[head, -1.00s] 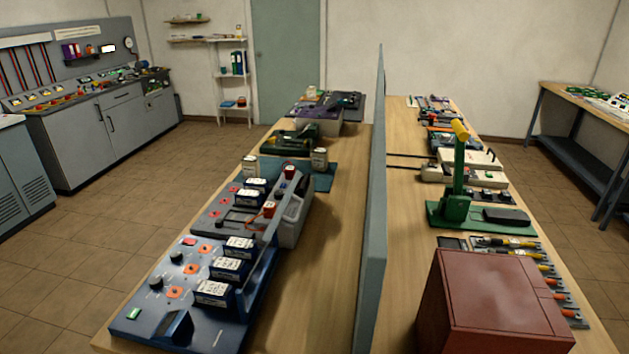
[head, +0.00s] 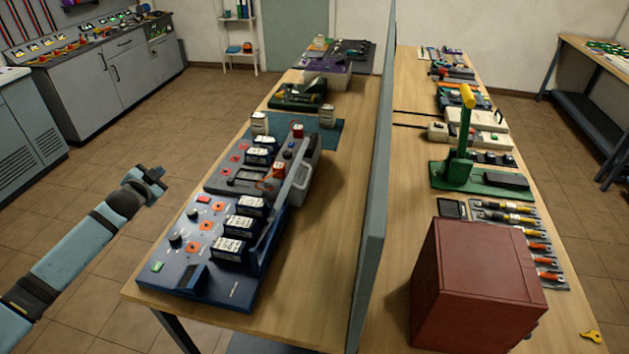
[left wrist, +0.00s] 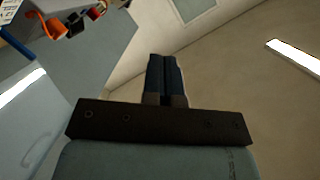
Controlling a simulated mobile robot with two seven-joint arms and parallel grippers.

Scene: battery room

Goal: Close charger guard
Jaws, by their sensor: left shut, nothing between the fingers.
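The blue charger (head: 210,255) lies on the near left end of the wooden bench, with several dark, white-labelled batteries (head: 232,249) standing in a row on it. A long grey-blue bar or panel (head: 285,195) slants up along the right side of the batteries. It may be the charger guard, standing raised, but I cannot tell for sure. My left gripper (head: 158,178) is over the floor, left of the bench and apart from the charger. In the left wrist view its fingers (left wrist: 165,78) are together and empty. My right gripper is not in view.
A grey divider (head: 376,190) splits the bench lengthwise. A grey charger unit (head: 228,178) sits behind the blue one. Right of the divider stand a dark red box (head: 480,280) and a green lever stand (head: 462,150). The bench strip between charger and divider is clear.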

